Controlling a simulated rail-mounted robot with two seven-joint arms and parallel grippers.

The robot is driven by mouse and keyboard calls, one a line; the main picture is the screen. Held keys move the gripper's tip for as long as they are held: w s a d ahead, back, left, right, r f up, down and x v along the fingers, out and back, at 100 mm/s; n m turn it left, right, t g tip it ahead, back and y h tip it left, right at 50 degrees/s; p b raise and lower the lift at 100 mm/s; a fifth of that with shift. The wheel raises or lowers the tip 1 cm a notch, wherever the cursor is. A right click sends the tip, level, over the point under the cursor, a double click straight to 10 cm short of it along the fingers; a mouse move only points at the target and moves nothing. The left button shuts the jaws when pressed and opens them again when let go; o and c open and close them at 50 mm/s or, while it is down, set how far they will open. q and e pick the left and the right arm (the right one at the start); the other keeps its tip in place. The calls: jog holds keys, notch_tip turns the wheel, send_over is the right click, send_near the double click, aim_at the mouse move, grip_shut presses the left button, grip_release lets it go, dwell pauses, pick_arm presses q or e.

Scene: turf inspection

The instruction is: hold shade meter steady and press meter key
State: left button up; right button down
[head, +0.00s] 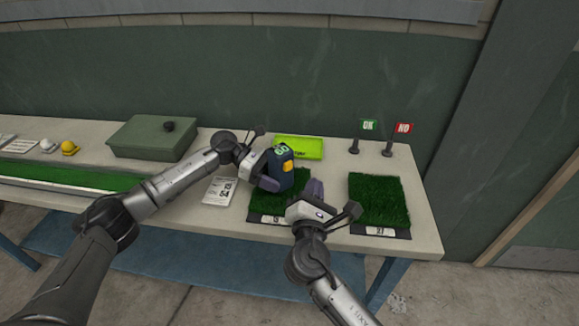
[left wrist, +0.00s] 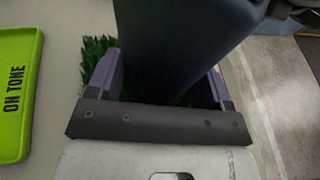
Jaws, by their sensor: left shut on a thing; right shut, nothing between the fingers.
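The shade meter (head: 279,172) is a dark blue block with a lit green display on top and an orange key (head: 287,167) on its side. It stands over the left turf sample (head: 260,204); I cannot tell whether it touches the grass. My left gripper (head: 268,176) is shut on the meter from the left. In the left wrist view the meter's dark body (left wrist: 185,45) fills the space between the purple fingers. My right gripper (head: 314,188) is shut and empty, just right of and below the meter, apart from the key.
A second turf sample (head: 378,199) lies to the right. Green OK (head: 369,124) and red NO (head: 403,128) flags stand behind it. A lime tray (head: 299,147) lies behind the meter, a printed card (head: 220,191) to its left. A green case (head: 151,138) is further left.

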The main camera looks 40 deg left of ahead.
dwell(0.3)
pick_arm(q)
jog(key=o, duration=0.8)
jog(key=shift+c, duration=0.2)
jog(key=shift+a, duration=0.1)
